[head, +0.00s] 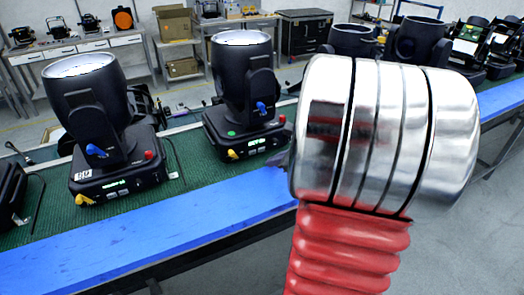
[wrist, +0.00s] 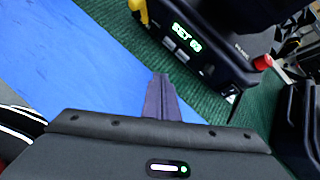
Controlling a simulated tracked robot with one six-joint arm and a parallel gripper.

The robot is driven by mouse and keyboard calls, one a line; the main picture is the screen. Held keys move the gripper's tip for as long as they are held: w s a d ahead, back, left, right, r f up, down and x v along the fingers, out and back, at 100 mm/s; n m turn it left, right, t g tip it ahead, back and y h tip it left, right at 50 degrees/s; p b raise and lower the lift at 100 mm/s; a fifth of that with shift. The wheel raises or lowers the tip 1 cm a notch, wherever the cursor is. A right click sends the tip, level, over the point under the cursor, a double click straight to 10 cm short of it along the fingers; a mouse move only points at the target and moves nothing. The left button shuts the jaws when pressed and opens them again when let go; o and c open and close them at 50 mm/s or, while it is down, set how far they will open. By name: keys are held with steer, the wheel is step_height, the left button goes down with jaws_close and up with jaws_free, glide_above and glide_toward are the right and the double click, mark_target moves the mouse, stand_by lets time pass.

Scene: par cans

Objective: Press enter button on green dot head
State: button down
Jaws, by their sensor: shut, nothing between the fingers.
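The green dot head (head: 242,95) is a black moving-head lamp, upright on the green belt in the head view. Its green dot (head: 231,133) is on the base, above a yellow latch and a lit display (head: 257,142). In the wrist view, a base front, apparently the same lamp's, shows a green-lit display (wrist: 187,37) and small pale buttons (wrist: 175,50); I cannot tell which is enter. My gripper (wrist: 161,80) is shut and empty, its tips just in front of and below that panel, seemingly apart from it. In the head view my arm hides most of it.
A second lamp (head: 95,125) with a yellow latch and red knob stands to the left. A red knob (wrist: 262,62) sits right of the panel. The blue rail (head: 150,235) along the belt's near edge is clear. More lamps (head: 420,40) stand at the right.

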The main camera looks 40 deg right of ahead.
steer(key=shift+w+d, duration=0.25)
steer(key=shift+w, duration=0.5)
steer(key=shift+w+d, duration=0.2)
steer(key=shift+w, duration=0.55)
steer(key=shift+w, duration=0.15)
stand_by(0.9)
steer(key=shift+w+d, duration=0.15)
steer(key=shift+w, duration=0.1)
steer(key=shift+w+d, duration=0.1)
steer(key=shift+w, duration=0.25)
stand_by(0.9)
steer(key=shift+s, duration=0.15)
steer(key=shift+s+a, duration=0.25)
steer(key=shift+s, duration=0.35)
steer(key=shift+s, duration=0.15)
steer(key=shift+s+a, duration=0.25)
steer(key=shift+s, duration=0.5)
steer(key=shift+s+a, duration=0.25)
steer(key=shift+s, duration=0.5)
steer(key=shift+s+a, duration=0.25)
steer(key=shift+s, duration=0.5)
